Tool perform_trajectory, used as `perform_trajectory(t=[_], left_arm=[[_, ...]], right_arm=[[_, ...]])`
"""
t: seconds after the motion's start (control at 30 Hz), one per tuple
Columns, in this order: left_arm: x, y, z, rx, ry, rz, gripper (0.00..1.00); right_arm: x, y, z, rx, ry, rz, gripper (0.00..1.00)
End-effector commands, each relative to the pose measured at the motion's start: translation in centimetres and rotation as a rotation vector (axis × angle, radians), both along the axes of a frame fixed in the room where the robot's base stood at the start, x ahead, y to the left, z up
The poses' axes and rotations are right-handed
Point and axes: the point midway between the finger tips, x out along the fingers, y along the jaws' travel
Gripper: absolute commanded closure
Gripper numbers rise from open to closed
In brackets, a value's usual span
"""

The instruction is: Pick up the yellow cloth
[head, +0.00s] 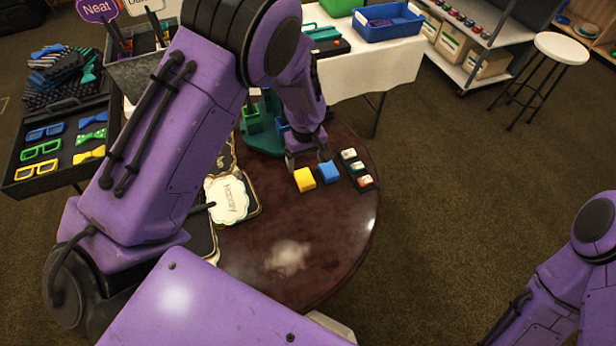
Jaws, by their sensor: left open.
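The yellow cloth (305,180) is a small, block-like folded piece on the round dark wooden table (335,235). A similar blue folded cloth (329,172) lies just to its right. My left gripper (308,160) points down just behind the two cloths, with its fingers apart and nothing seen between them. Whether a finger touches either cloth cannot be told. My right arm shows at the lower right, but its gripper is out of view.
A dark holder with several small pieces (357,168) stands right of the blue cloth. A green stand (262,130) is behind my gripper. Cards with a "Hooray" sign (231,199) lie to the left. The table's front is bare. A tray of glasses and bow ties (62,150) is far left.

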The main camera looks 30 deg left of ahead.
Motion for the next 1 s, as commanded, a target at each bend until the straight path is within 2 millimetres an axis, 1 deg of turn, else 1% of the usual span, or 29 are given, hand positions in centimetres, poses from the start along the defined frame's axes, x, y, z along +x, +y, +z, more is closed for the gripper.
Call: perform_trajectory(t=[0.03,0.1,0.27,0.4,0.5,0.6,0.77,0.8,0.87,0.9,0.97,1.0], left_arm=[[-0.1,0.1,-0.9,0.000,0.004,0.001,0.17],[-0.1,0.1,-2.1,0.000,0.003,0.002,0.17],[0.0,0.3,-3.8,0.000,0.003,0.001,0.17],[0.3,0.7,-6.1,0.001,0.004,0.000,0.17],[0.4,0.6,-7.8,0.000,0.001,0.000,0.17],[0.4,0.6,-8.4,-0.001,-0.001,0.000,0.17],[0.4,0.6,-8.5,0.000,-0.001,0.000,0.17],[0.4,0.6,-8.5,0.000,-0.001,0.000,0.24],[0.4,0.6,-8.5,0.000,-0.001,0.000,0.43],[0.4,0.6,-8.5,0.000,-0.001,0.000,0.56],[0.4,0.6,-8.5,0.000,-0.001,0.000,0.76],[0.4,0.6,-8.5,0.000,-0.001,0.000,0.77]], right_arm=[[0.0,0.0,0.4,0.000,0.000,0.000,0.57],[0.0,0.0,0.5,0.000,0.000,0.000,0.57],[0.0,0.0,1.0,0.000,0.000,0.000,0.57],[0.0,0.0,2.1,-0.001,-0.001,0.000,0.57],[0.0,0.0,2.3,-0.001,-0.001,0.000,0.57],[0.0,0.0,2.3,-0.001,-0.001,0.000,0.57],[0.0,0.0,2.2,-0.001,-0.001,0.000,0.57],[0.0,0.0,2.2,-0.001,-0.001,0.000,0.57],[0.0,0.0,2.2,-0.001,-0.001,0.000,0.57],[0.0,0.0,2.2,-0.001,-0.001,0.000,0.57],[0.0,0.0,2.2,-0.001,-0.001,0.000,0.57],[0.0,0.0,2.2,-0.001,-0.001,0.000,0.57]])
